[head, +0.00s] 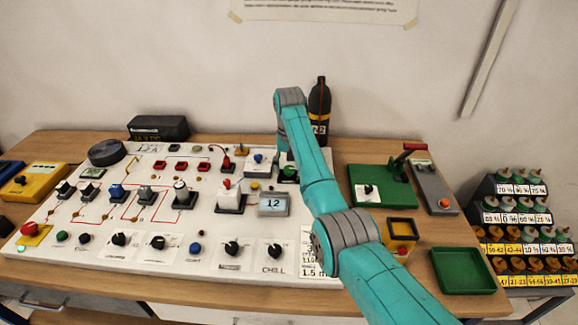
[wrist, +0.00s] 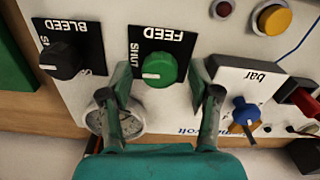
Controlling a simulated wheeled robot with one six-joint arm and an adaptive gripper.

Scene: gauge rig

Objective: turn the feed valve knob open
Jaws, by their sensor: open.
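The green feed knob (wrist: 160,69) sits on a black FEED plate (wrist: 182,40) in the wrist view, upside down there. Its white pointer mark points left, toward the word SHUT. My gripper (wrist: 161,76) is open, with one finger on each side of the knob. I cannot tell whether either finger touches it. In the head view, a small green knob (head: 289,172) shows beside my arm on the white panel (head: 190,222); my forearm hides most of the gripper there.
In the wrist view, a black BLEED knob (wrist: 60,60) is left of the feed knob. A round gauge (wrist: 97,118) lies under the left finger, and a blue knob (wrist: 243,112) is right of the right finger. A dark bottle (head: 319,108) stands behind my arm.

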